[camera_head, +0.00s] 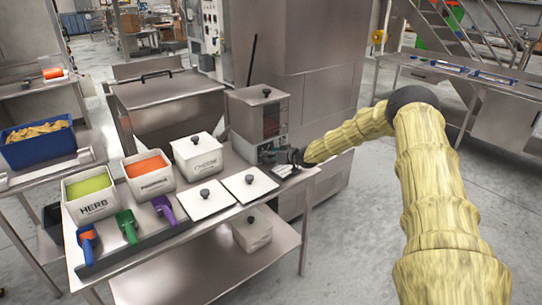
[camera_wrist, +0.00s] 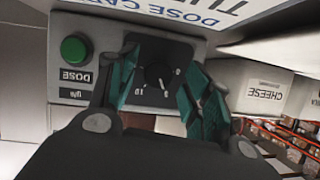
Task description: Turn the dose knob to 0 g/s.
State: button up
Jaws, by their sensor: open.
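The dose knob (camera_wrist: 157,75) is a small dark round knob on a black dial plate in the wrist view, which shows the panel upside down. A short white mark shows on the knob, with small numbers around it. I cannot read the exact setting. My gripper (camera_wrist: 163,64) is open, with one teal finger on each side of the knob. I cannot tell whether either finger touches it. In the head view my gripper (camera_head: 287,156) is at the front base of the doser (camera_head: 257,114), and the knob is hidden there.
A green DOSE button (camera_wrist: 74,48) is beside the dial. A CHEESE bin (camera_head: 199,158) stands left of the doser. White lids (camera_head: 248,184) with black knobs lie in front on the steel table (camera_head: 210,228). HERB (camera_head: 91,193) and orange-filled bins stand farther left, behind coloured scoops.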

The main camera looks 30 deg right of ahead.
jog(key=shift+w+d+f, duration=0.1)
jog(key=shift+w+f, duration=0.05)
jog(key=shift+f, duration=0.05)
jog(key=shift+c, duration=0.2)
jog(key=c, duration=1)
jog(key=shift+o, duration=0.2)
